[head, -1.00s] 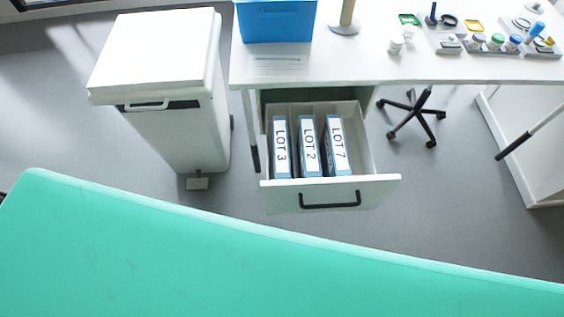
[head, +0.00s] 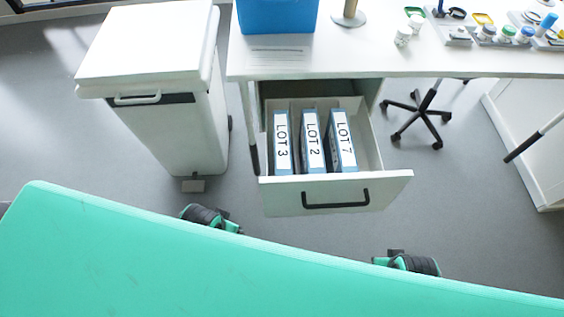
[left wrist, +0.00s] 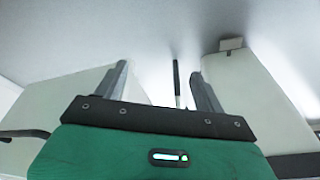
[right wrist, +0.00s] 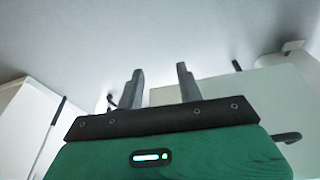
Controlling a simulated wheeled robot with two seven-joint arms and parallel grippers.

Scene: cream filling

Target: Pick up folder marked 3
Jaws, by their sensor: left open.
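The folder marked LOT 3 (head: 282,142) stands upright at the left in the open drawer (head: 335,194), its white label facing up. The LOT 2 folder (head: 312,142) and the LOT 7 folder (head: 342,140) stand to its right. My left gripper (left wrist: 158,72) is open and empty, in front of the bin and drawer. My right gripper (right wrist: 160,69) is open and empty, in front of the drawer. In the head view only green and black parts of my arms show above my green body's edge; the fingertips cannot be made out.
A white pedal bin (head: 158,120) stands left of the drawer. The white desk (head: 420,64) above holds a blue box (head: 276,14), small jars and trays. A wheeled chair base (head: 425,117) is at the right. Grey floor (head: 300,232) is clear before the drawer.

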